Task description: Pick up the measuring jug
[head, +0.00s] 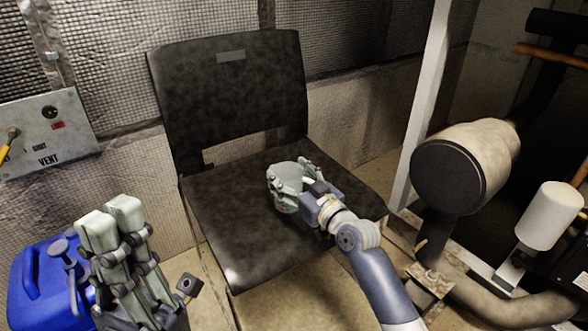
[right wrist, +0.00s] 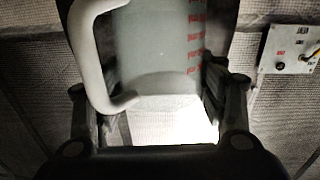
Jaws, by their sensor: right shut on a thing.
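The measuring jug (head: 284,200) is a translucent grey-green vessel over the black chair seat in the head view. My right gripper (head: 296,182) is shut on it, with fingers at its sides. The right wrist view shows the jug (right wrist: 160,45) close up between the fingers, with red marks down one side and a pale handle (right wrist: 85,60) on the other. Whether its base touches the seat is hard to tell. My left gripper (head: 112,224) points up at the lower left, away from the jug; its fingers are close together and the gap is unclear.
The chair (head: 230,95) has its backrest behind the jug. A blue jerrycan-like container (head: 35,280) stands by my left gripper. A VENT panel (head: 45,135) is on the left wall. A white post (head: 425,100), a large cylinder (head: 465,165) and pipes stand on the right.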

